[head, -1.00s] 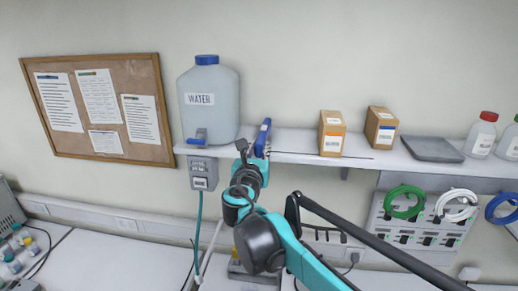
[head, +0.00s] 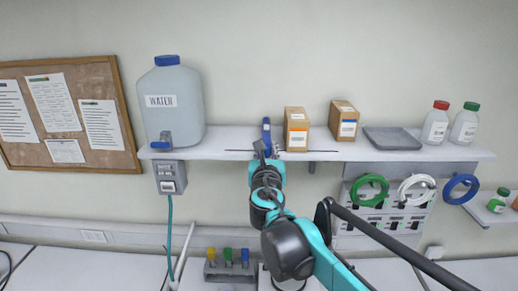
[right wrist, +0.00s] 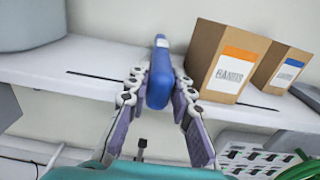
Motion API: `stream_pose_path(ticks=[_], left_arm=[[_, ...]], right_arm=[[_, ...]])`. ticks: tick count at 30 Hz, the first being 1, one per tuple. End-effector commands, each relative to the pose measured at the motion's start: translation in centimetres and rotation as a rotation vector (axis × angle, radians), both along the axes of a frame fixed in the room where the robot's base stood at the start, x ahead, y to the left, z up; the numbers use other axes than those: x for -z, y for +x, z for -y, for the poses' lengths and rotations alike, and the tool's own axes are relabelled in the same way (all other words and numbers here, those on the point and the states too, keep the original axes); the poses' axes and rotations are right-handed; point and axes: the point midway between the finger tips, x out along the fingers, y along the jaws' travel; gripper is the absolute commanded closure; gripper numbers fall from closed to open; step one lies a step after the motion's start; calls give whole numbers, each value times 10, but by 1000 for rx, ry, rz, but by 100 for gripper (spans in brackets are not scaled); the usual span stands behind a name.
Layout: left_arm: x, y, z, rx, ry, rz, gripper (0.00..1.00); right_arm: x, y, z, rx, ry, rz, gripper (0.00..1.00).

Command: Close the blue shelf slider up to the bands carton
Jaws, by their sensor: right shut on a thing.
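The blue slider (head: 266,133) stands upright on the white wall shelf; it also shows in the right wrist view (right wrist: 159,80). My right gripper (head: 263,152) is shut on it, with one finger on each side in the right wrist view (right wrist: 159,92). The bands carton (head: 297,131), brown with an orange-striped label, stands to the right of the slider. In the right wrist view the carton (right wrist: 228,62) reads BANDS, and a small gap shows between it and the slider. My left gripper is not in view.
A thin dark slot (head: 238,151) runs along the shelf (head: 222,143). A water jug (head: 172,105) stands left of the slider. A second carton (head: 343,121) with a blue-striped label, a grey tray (head: 392,139) and two bottles stand further right. Coloured cable coils hang below.

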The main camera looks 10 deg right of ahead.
Motion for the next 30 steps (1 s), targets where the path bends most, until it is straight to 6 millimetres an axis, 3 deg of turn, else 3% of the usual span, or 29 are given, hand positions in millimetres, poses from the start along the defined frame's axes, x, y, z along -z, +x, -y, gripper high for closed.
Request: stream_pose_path(ticks=[4,5,6,7,19,30], left_arm=[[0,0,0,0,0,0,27],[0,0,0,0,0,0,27],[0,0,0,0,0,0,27],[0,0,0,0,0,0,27],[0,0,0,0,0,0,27],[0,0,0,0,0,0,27]], right_arm=[[-1,0,-1,-3,-2,0,100],[-1,0,-1,-3,-2,0,70],[-1,0,-1,-3,-2,0,60],[-1,0,-1,-3,-2,0,57],[-1,-8,-3,-4,-2,0,57],[0,-83,-16,-6,-2,0,57]])
